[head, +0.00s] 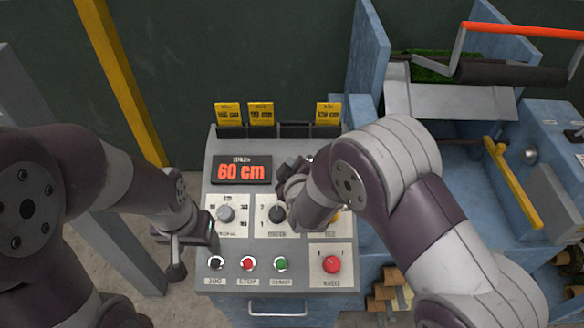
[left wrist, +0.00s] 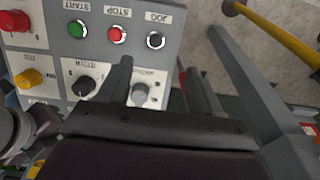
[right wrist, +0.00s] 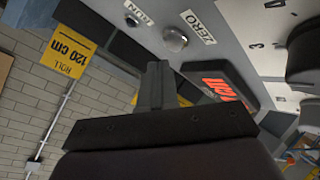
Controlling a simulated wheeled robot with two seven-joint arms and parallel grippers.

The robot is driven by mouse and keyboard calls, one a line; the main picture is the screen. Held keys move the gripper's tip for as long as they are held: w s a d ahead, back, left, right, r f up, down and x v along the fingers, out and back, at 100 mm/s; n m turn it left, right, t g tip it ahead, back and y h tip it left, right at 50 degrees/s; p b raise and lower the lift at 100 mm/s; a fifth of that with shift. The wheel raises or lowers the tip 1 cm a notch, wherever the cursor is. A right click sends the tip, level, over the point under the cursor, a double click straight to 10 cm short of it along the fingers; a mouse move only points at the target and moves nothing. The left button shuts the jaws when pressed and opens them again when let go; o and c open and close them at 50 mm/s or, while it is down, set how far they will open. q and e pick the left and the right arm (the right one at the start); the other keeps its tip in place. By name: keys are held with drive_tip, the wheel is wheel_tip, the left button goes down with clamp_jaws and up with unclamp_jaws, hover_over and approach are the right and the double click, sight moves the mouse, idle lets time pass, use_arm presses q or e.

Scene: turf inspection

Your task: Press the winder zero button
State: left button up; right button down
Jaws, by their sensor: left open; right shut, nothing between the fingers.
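The winder panel (head: 213,190) is a grey sloped console with a display (head: 240,170) reading 60 cm. In the right wrist view a silver round button (right wrist: 175,38) sits beside a ZERO label (right wrist: 198,27). In the head view my right arm and gripper hide this button. My right gripper (head: 288,172) is shut and empty, just right of the display. In its wrist view the closed fingers (right wrist: 154,78) point toward the panel, short of the button in the picture; contact is not visible. My left gripper (head: 190,250) is open and empty at the panel's left edge.
JOG (head: 216,263), STOP (head: 248,264) and START (head: 280,264) buttons line the panel's lower part, with a red knob (head: 331,264) to their right. Yellow roll cards (head: 261,113) stand along the top. Blue machinery (head: 480,190) stands at right; a yellow post (head: 122,80) rises at left.

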drive_tip(key=shift+w+f, duration=0.15)
drive_tip(key=shift+f, duration=0.25)
drive_tip(key=shift+w+f+b, duration=0.15)
drive_tip(key=shift+f+b, duration=0.35)
drive_tip(key=shift+b, duration=0.15)
idle(0.7)
drive_tip(key=shift+r, duration=0.1)
drive_tip(key=shift+s+r+p, duration=0.35)
drive_tip(key=shift+r+p, duration=0.4)
drive_tip(key=shift+p, duration=0.1)
drive_tip(key=shift+r, duration=0.1)
drive_tip(key=r+p, duration=0.1)
drive_tip(key=s+r+p, duration=0.1)
drive_tip(key=r+p, duration=0.2)
drive_tip(key=shift+s+r, duration=0.3)
drive_tip(key=shift+s, duration=0.05)
